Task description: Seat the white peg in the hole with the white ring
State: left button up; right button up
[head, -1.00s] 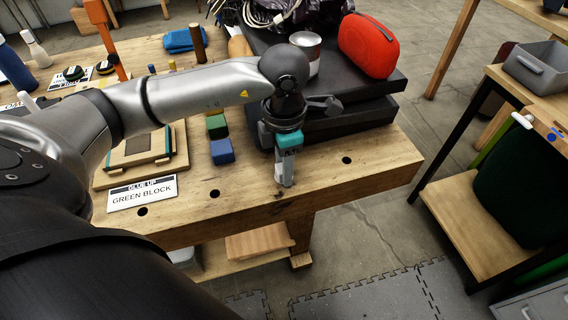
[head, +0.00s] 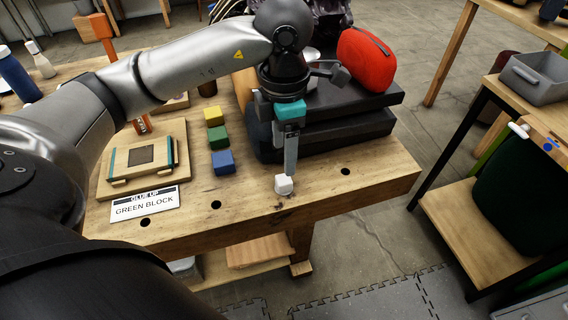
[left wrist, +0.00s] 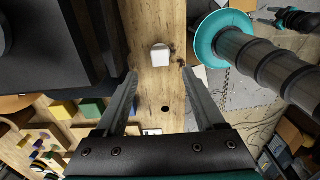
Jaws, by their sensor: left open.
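The white peg (head: 284,184) stands upright on the bench near its front edge, in line with the row of dark holes. From above it shows as a white rounded block in the left wrist view (left wrist: 160,55). No separate white ring can be made out, and the spot under the peg is hidden. My left gripper (head: 290,172) is just above and behind the peg in the head view. Its two fingers are apart and empty in the left wrist view (left wrist: 159,76), with the peg beyond their tips. My right gripper is not seen.
Bare bench holes show to the left (head: 216,205) and right (head: 345,171) of the peg. Behind are black cases (head: 350,118) and a red pouch (head: 367,60). Blue (head: 223,162), green and yellow blocks, a wooden frame and a GREEN BLOCK sign (head: 144,202) stand left.

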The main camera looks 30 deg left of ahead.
pick_arm(q)
notch_tip(320, 180, up, 7)
jog(key=p, duration=0.1)
jog(key=shift+f, duration=0.15)
dwell(0.5)
